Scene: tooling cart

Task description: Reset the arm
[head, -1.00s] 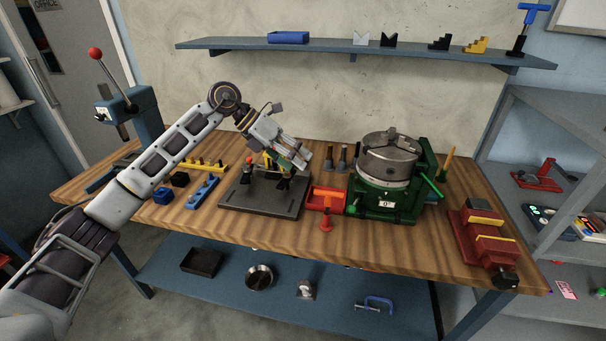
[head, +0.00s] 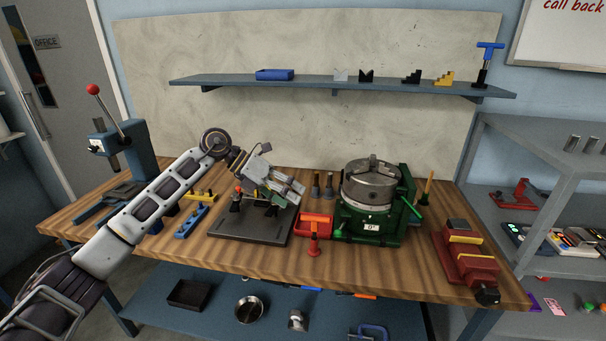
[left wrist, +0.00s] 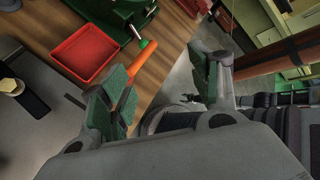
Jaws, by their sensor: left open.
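My left gripper (head: 292,192) is open above the dark fixture plate (head: 232,228) on the wooden bench, just left of the red tray (head: 312,224). In the left wrist view its two green-padded fingers (left wrist: 160,84) stand wide apart. An orange rod-like part (left wrist: 144,64) shows against the left finger there; I cannot tell whether they touch. The red tray (left wrist: 84,52) lies beyond that finger. Small clamps on the plate are partly hidden by the gripper. My right gripper is not in view.
A green rotary table with a grey chuck (head: 370,185) stands right of the tray, and a red vise (head: 468,255) farther right. A blue press (head: 125,145) is at left. A wall shelf (head: 330,86) runs above.

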